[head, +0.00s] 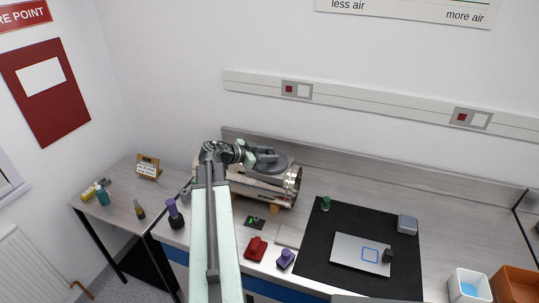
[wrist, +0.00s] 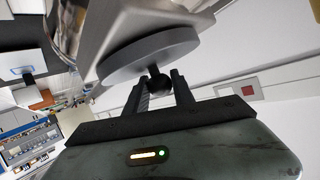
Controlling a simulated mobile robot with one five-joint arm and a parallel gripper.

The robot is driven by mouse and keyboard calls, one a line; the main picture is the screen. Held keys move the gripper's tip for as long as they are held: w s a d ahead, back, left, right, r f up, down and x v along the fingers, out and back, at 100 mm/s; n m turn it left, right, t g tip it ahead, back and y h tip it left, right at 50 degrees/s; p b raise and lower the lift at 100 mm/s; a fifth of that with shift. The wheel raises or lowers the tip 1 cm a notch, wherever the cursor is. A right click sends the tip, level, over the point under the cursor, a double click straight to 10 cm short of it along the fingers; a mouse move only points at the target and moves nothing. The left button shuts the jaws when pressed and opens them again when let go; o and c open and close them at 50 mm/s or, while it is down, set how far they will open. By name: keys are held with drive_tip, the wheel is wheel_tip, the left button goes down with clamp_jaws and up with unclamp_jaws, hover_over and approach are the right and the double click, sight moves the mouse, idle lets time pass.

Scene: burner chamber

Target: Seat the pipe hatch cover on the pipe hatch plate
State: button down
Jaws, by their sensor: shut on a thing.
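The hatch cover, a grey disc with a dark knob, shows in the wrist view (wrist: 150,55) and in the head view (head: 268,158). My gripper (wrist: 160,88) is shut on the knob; in the head view it (head: 252,154) is at the left of the cover. The hatch plate (wrist: 135,22) is a lighter grey piece right against the disc's far side in the wrist view. Whether disc and plate touch or a thin gap remains, I cannot tell. The plate is on top of the shiny metal pipe (head: 272,191), partly hidden by my arm and the cover.
The pipe lies on the bench near the back wall. In front are a red object (head: 256,247), a purple object (head: 286,259) and a purple-topped bottle (head: 174,213). A black mat (head: 315,245) with a silver panel (head: 360,255) lies right. Bins (head: 468,286) stand far right.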

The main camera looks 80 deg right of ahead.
sight(267, 153)
drive_tip(key=c, duration=1)
unclamp_jaws()
drive_tip(key=p+v, duration=0.3)
drive_tip(key=v, duration=0.3)
drive_tip(key=shift+w+a+r, duration=0.2)
drive_tip(key=shift+r, duration=0.05)
drive_tip(key=shift+w+a+r, duration=0.1)
drive_tip(key=shift+w+a, duration=0.25)
drive_tip(key=shift+w, duration=0.1)
